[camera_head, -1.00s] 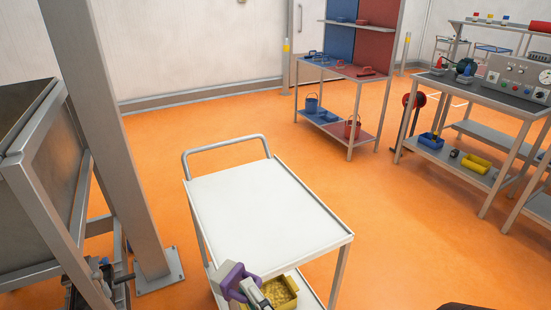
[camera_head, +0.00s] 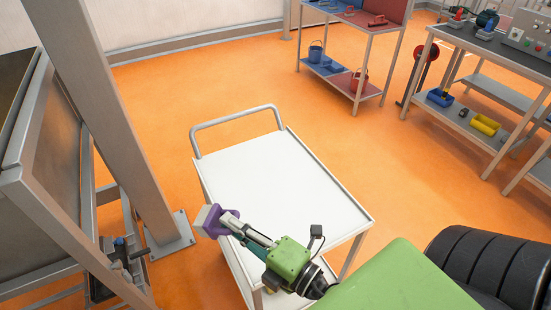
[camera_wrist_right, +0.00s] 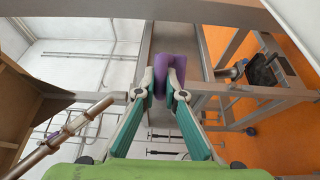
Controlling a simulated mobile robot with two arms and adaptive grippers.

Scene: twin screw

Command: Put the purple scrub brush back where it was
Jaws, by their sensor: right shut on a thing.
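The purple scrub brush (camera_head: 213,221), with a pale grey block on its far side, is held over the left edge of the white cart top, tilted. My right gripper (camera_head: 233,223) is shut on it, with the arm coming in from the lower right across the cart's front corner. In the right wrist view the purple brush (camera_wrist_right: 168,72) sits between the two fingertips (camera_wrist_right: 160,93), with a finger on each side. My left gripper is in neither view.
The white cart (camera_head: 275,180) has a bare top and a raised handle at the back. A grey post (camera_head: 125,140) and metal machine frame stand close on the left. A blue-and-red cleaning station (camera_head: 345,75) and a workbench (camera_head: 470,45) stand behind. Orange floor between is free.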

